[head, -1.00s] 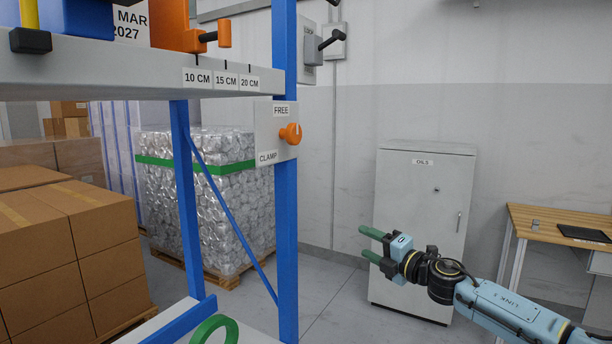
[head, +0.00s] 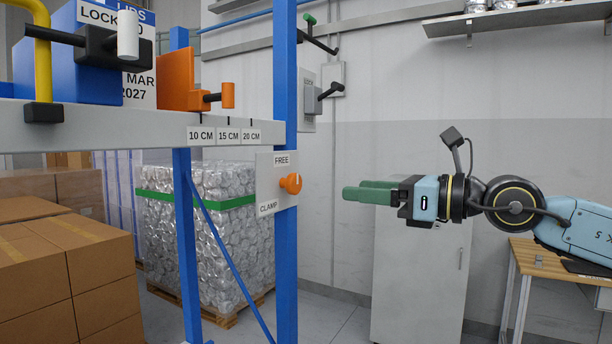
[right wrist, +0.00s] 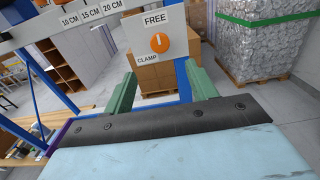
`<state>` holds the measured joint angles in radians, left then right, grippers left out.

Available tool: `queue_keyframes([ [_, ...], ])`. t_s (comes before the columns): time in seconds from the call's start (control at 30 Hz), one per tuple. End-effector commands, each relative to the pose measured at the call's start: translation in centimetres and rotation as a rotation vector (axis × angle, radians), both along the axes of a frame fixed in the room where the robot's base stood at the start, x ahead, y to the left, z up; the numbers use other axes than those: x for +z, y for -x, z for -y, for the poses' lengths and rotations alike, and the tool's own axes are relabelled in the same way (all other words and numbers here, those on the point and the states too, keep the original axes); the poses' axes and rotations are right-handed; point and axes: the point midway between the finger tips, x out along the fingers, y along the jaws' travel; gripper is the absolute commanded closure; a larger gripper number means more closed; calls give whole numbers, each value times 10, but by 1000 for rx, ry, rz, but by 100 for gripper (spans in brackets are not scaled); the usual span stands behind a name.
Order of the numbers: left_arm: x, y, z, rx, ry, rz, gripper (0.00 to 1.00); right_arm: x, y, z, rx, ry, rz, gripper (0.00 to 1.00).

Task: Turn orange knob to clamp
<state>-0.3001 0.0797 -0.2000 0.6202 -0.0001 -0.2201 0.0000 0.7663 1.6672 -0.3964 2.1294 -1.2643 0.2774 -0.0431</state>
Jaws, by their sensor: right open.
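The orange knob (head: 291,183) sits on a grey plate (head: 266,186) on the blue post, with FREE printed above and CLAMP below left. In the right wrist view the knob (right wrist: 159,43) shows a white mark pointing up toward FREE. My right gripper (head: 352,192) is open and empty, its green fingers level and pointing left at the knob with a gap between. In the right wrist view the right gripper (right wrist: 160,76) has its fingers spread to either side below the knob. My left gripper is not in view.
The blue post (head: 286,260) carries a grey beam (head: 80,128) with an orange block (head: 178,80) and 10, 15 and 20 CM labels. A wrapped pallet (head: 200,230) and cardboard boxes (head: 100,270) stand behind. A grey cabinet (head: 420,285) and wooden desk (head: 530,255) are at the right.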

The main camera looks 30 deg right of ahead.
Motion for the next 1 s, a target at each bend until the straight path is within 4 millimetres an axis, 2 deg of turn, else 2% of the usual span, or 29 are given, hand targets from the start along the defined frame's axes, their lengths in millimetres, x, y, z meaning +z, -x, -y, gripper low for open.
queue_keyframes([
  [0.03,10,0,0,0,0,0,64,4,-3,-3,3,-2,0,43],
  [0.1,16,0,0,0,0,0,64,4,-8,-6,3,-4,1,43],
  [0.37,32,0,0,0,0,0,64,4,-28,-18,4,-7,2,43],
  [0.83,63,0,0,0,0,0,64,4,-82,-51,1,-8,1,43],
  [1.0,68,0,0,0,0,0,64,2,-94,-58,0,-5,0,43],
])
